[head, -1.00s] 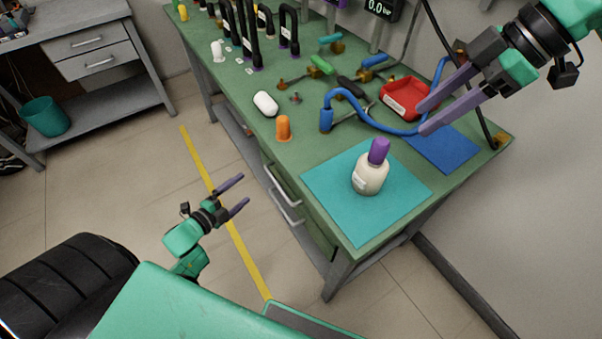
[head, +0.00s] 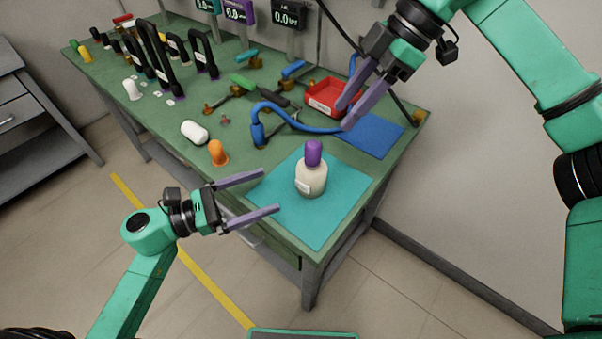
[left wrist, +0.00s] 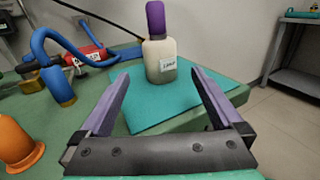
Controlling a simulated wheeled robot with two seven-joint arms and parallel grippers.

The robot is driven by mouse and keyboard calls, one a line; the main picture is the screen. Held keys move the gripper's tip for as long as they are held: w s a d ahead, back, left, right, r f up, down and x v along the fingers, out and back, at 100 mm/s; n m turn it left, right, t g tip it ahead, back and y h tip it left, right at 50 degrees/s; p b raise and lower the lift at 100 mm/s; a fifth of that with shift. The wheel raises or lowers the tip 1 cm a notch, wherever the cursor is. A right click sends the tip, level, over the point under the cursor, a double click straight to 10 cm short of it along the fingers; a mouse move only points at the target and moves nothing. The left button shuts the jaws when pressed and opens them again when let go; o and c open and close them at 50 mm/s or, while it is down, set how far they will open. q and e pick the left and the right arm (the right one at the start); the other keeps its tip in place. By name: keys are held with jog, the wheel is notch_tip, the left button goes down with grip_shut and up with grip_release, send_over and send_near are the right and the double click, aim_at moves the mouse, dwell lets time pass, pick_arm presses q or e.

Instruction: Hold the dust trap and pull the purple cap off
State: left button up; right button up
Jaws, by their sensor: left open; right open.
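The dust trap is a cream bottle (head: 311,182) with a white label, standing upright on a teal mat (head: 325,224) near the table's front corner. Its purple cap (head: 313,153) is on top. The bottle (left wrist: 160,62) and cap (left wrist: 155,19) also show in the left wrist view, ahead of and between the fingers. My left gripper (head: 272,192) is open and empty, just left of the bottle, fingers pointing towards it. My right gripper (head: 346,116) is open and empty, above the table behind the bottle, over the blue hose end and near the red tray.
A blue hose (head: 285,113) loops behind the mat. An orange cap-like piece (head: 217,152) and a white capsule (head: 194,132) stand left of it. A red tray (head: 322,108) and a blue mat (head: 372,139) lie behind. Several black tubes stand at the far left.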

aim_at(312, 173)
pick_arm(q)
jog(key=x, duration=1.2)
jog(key=shift+w+d, duration=0.1)
grip_shut()
